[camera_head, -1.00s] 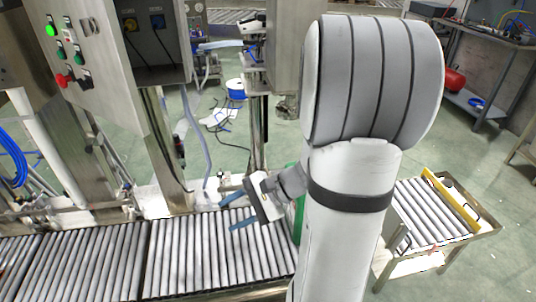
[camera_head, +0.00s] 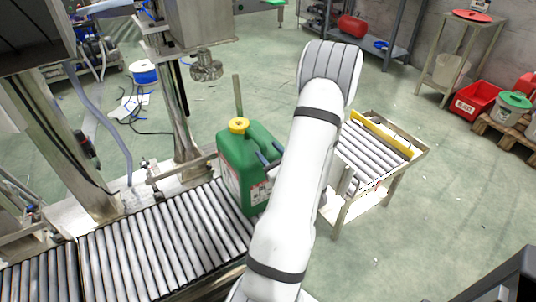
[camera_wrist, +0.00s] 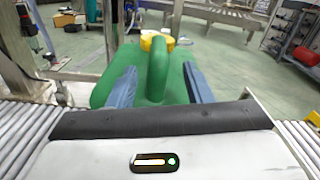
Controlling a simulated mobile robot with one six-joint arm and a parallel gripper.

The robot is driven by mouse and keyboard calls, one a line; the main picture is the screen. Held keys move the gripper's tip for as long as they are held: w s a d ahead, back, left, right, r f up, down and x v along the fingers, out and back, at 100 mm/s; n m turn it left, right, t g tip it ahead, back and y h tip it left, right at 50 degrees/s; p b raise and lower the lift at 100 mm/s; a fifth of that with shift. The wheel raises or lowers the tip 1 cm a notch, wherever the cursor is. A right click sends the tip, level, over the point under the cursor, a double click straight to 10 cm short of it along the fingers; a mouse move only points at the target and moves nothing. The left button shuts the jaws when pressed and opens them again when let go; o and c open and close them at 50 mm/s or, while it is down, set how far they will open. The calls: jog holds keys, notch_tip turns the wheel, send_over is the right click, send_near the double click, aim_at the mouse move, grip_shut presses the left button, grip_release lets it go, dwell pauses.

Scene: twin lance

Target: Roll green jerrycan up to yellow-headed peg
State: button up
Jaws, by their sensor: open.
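The green jerrycan (camera_head: 238,160) stands upright on the roller conveyor, with a yellow cap (camera_head: 239,125) on top. In the wrist view the jerrycan (camera_wrist: 105,88) fills the middle, its raised handle (camera_wrist: 158,70) pointing towards me. My gripper (camera_head: 268,161) is at the jerrycan's right side. In the wrist view my gripper (camera_wrist: 160,88) is open, its blue fingers on either side of the handle with gaps visible. A thin upright rod (camera_head: 238,95) shows behind the jerrycan. I cannot pick out a yellow-headed peg for certain; yellow shapes overlap behind the handle in the wrist view.
The roller conveyor (camera_head: 160,250) runs left from the jerrycan. A metal filling head (camera_head: 206,66) hangs on a post above and behind it. A roller cart with a yellow bar (camera_head: 380,135) stands to the right. Open green floor lies beyond the cart.

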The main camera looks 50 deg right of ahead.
jog(key=x, duration=0.7)
jog(key=shift+a, duration=0.1)
grip_shut()
dwell(0.3)
dwell(1.0)
